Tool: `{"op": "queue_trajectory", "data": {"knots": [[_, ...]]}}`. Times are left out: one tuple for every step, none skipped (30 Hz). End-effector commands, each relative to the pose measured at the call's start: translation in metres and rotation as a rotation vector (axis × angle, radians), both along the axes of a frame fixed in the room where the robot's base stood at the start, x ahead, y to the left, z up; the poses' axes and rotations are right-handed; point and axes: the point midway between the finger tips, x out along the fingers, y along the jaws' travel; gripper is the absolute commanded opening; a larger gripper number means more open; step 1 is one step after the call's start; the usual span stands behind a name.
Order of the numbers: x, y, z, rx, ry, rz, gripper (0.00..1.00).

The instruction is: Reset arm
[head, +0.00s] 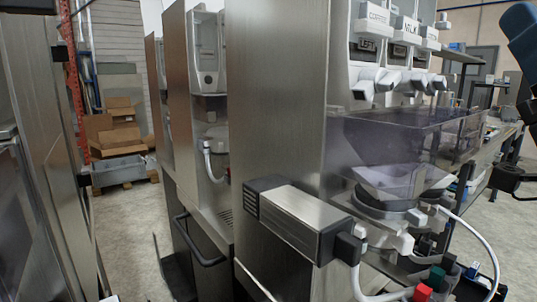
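My gripper's fingers do not show in the head view. Dark parts at the right edge look like part of my arm, cut off by the frame, so its full pose is hidden. A dispenser machine (275,100) with steel side panels stands in the middle. Its white upper part carries labels that read COFFEE (376,15) and MILK (411,26), with one marked LEFT (367,45) below. Several white spouts (372,82) sit above a clear tinted hopper (390,140).
A steel box (297,220) juts from the dispenser's front. White hoses and red and green fittings (423,291) hang at lower right. Another dispenser (208,65) stands behind. Cardboard boxes (118,130) and a grey crate (118,172) are far left. Concrete floor (125,225) is clear between units.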

Motion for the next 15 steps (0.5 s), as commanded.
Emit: {"op": "queue_trajectory", "data": {"knots": [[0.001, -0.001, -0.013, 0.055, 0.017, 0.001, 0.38], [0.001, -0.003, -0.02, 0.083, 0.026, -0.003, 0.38], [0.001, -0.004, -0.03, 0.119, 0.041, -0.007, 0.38], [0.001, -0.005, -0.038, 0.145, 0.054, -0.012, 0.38], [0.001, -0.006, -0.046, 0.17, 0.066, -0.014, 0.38], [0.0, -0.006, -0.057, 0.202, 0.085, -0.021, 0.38], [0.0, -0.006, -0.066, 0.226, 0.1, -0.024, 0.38], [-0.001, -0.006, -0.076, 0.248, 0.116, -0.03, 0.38], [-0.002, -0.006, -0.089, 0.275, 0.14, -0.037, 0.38], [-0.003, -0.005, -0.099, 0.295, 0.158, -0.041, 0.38], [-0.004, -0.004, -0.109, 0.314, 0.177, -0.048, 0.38], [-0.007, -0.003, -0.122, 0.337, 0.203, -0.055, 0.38], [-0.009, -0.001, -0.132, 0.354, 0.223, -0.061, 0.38], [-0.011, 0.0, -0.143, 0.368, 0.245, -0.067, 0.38], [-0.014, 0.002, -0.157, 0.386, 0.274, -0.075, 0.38]]}}
